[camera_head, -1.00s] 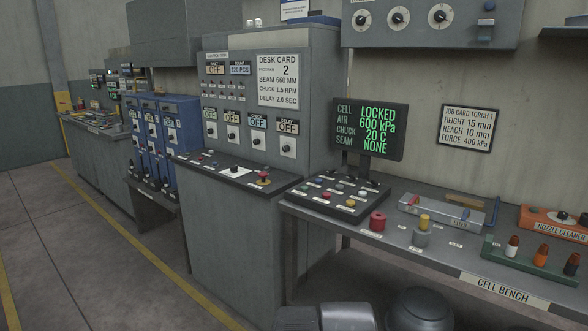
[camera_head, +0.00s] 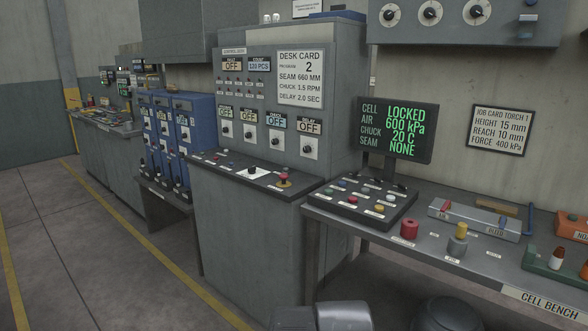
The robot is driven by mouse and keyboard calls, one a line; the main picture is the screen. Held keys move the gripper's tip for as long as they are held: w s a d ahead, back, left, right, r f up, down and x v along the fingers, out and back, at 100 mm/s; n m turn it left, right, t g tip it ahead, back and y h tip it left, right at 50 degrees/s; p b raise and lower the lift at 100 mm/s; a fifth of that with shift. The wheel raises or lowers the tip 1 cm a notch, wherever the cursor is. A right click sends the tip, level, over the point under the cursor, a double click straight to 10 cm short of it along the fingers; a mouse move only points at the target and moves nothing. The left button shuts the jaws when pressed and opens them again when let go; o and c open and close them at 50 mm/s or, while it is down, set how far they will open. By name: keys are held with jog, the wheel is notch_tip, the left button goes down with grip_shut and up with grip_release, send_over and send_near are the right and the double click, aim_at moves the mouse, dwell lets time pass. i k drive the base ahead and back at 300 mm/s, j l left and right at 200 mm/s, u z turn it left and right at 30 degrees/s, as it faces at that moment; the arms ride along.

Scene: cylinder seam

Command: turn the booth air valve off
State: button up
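A long grey valve block (camera_head: 473,219) lies on the bench, right of the monitor. A small red lever shows at its left end and a small blue lever at its right end. The monitor (camera_head: 400,130) reads CELL LOCKED, AIR 600 kPa, CHUCK 20 C, SEAM NONE. My gripper is not in view; only grey rounded parts of my arm show at the bottom edge.
The cell bench (camera_head: 470,262) also holds a button panel (camera_head: 364,201), a red knob (camera_head: 409,229), a yellow-topped post (camera_head: 458,240), a green rack (camera_head: 545,262) and an orange box (camera_head: 573,228). A grey control desk (camera_head: 235,240) stands left. Floor is clear at far left.

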aim_at(447, 205)
jog(key=j, duration=0.2)
jog(key=z, duration=1.05)
jog(key=i+z, duration=0.1)
